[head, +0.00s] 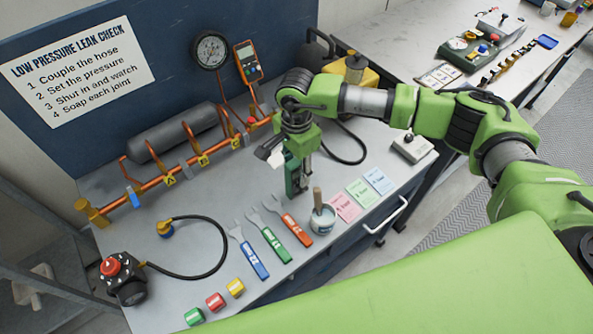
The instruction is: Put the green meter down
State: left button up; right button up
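The green meter (291,182) is a narrow dark green block, upright under my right gripper (296,160). My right gripper reaches in from the right, points down and looks shut on the meter's upper part, hiding much of it. The meter's lower end is at or just above the grey bench top (240,190); I cannot tell whether it touches. My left gripper is not in view.
Behind is a copper pipe manifold (180,168). An orange meter (248,62) is on the blue back panel. A hose (205,275) lies left.

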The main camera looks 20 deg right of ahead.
jog(key=shift+f, duration=0.15)
grip_shut()
